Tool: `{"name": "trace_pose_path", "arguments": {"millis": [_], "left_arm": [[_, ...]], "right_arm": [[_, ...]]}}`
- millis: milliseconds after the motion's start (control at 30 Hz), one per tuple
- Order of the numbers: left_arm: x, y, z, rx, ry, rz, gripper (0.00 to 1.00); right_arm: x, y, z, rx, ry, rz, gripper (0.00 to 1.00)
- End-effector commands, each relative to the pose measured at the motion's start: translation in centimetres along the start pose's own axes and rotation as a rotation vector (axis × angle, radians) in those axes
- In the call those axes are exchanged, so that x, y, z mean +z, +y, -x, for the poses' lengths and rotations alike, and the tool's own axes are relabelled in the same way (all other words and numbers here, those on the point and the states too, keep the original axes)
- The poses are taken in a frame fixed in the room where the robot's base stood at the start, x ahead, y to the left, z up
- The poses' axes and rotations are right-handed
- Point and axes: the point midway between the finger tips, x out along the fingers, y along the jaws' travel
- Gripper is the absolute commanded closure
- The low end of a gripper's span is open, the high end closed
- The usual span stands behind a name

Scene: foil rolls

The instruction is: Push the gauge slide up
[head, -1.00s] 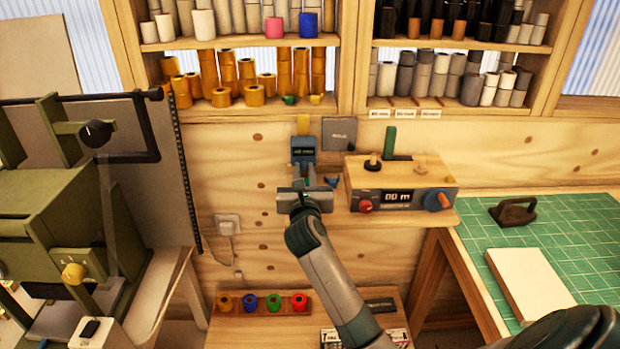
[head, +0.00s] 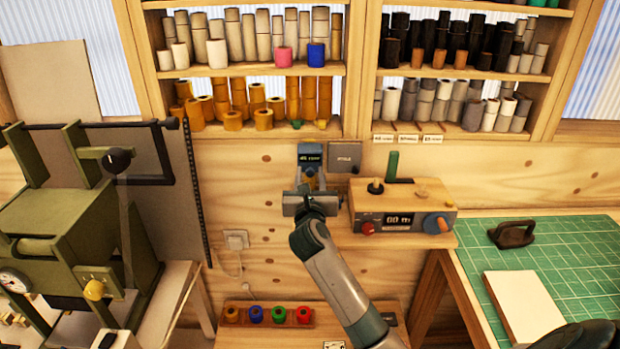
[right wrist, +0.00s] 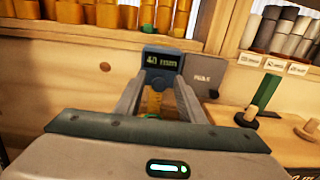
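The gauge slide is a dark blue-grey block (head: 310,153) with a small display, on a yellow upright rail on the wooden back wall. In the right wrist view the slide (right wrist: 161,60) reads "40 mm" and a piece of yellow rail (right wrist: 154,102) shows below it. My right gripper (head: 310,184) is just below the slide, pointing up at it. In the right wrist view its fingers (right wrist: 160,84) are apart, one each side of the rail, with their tips at the slide's lower edge. Whether they touch it is hard to tell.
A grey plate (head: 345,157) is right of the slide. A wooden-topped box with a display and knobs (head: 402,207) stands close to the right. Shelves of rolls (head: 245,133) are above. A green machine (head: 60,205) stands left; a cutting mat (head: 580,262) lies right.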

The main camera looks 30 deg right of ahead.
Motion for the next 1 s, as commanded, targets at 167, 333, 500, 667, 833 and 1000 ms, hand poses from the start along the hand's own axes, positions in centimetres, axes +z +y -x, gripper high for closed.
{"name": "trace_pose_path", "arguments": {"millis": [167,333,500,667,833,1000], "left_arm": [[0.2,0.0,0.0,0.0,-0.002,0.0,0.69],[0.2,0.0,0.0,0.0,-0.002,0.0,0.69],[0.1,0.0,-0.3,0.0,-0.002,0.0,0.69],[0.1,0.0,-0.9,0.0,-0.001,0.0,0.69],[0.1,0.1,-1.8,0.0,0.0,0.0,0.69],[0.1,0.1,-2.7,0.0,0.001,0.0,0.69]], "right_arm": [[-0.2,0.0,0.0,0.0,0.005,0.001,0.63],[-0.3,0.0,0.1,0.0,0.006,0.001,0.63],[-0.4,0.0,0.9,0.0,0.005,0.001,0.63],[-0.6,0.0,2.6,0.001,0.006,0.002,0.63],[-0.6,0.0,5.5,0.001,0.005,0.0,0.63],[-0.6,0.1,9.0,0.003,0.005,-0.001,0.63]]}}
